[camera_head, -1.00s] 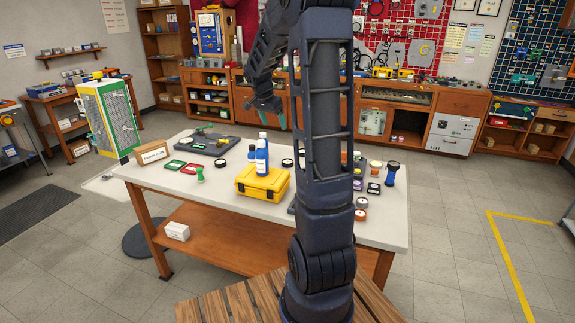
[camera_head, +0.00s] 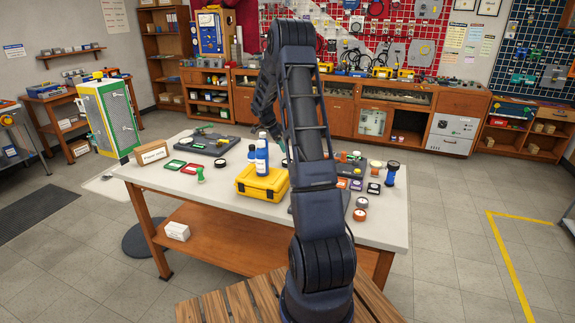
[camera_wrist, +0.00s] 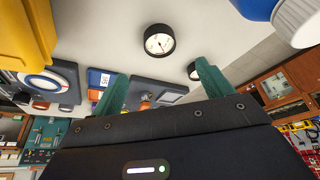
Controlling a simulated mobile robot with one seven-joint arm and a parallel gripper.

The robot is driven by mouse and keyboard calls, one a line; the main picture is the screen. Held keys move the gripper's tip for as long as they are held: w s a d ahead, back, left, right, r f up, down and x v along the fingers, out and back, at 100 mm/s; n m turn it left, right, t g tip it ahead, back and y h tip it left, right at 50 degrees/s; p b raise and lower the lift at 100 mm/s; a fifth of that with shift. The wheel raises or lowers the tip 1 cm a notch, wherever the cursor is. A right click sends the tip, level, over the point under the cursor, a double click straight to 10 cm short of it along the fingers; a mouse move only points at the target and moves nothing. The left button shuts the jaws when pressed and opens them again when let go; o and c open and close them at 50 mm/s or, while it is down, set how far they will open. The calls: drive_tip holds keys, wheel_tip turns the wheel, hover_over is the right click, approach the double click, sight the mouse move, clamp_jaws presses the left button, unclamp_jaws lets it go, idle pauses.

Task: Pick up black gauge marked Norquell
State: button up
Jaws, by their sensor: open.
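In the wrist view, a round black gauge (camera_wrist: 159,40) with a white dial lies on the pale table, a little beyond the gap between my fingertips. A second black-rimmed gauge (camera_wrist: 193,70) is partly hidden behind the right finger. The lettering on both is too small to read, so I cannot tell which is marked Norquell. My gripper (camera_wrist: 161,71) is open and empty, with a teal finger at each side. In the head view, my arm hides most of it and part of the table near the blue bottle (camera_head: 262,158).
A yellow case (camera_head: 262,183) stands beside the blue bottle; it also shows at the wrist view's upper left (camera_wrist: 22,35). Several small round and square parts lie at the table's right, near a dark blue torch (camera_head: 392,173). The table's (camera_head: 225,205) front left is mostly bare.

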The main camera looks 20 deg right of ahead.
hover_over(284, 162)
wheel_tip(284, 162, down, 5)
drive_tip(key=shift+w+f, duration=0.15)
drive_tip(key=shift+a+x, duration=0.2)
drive_tip(key=shift+x, duration=2.15)
drive_tip(key=shift+w, duration=0.1)
drive_tip(key=c, duration=1.1)
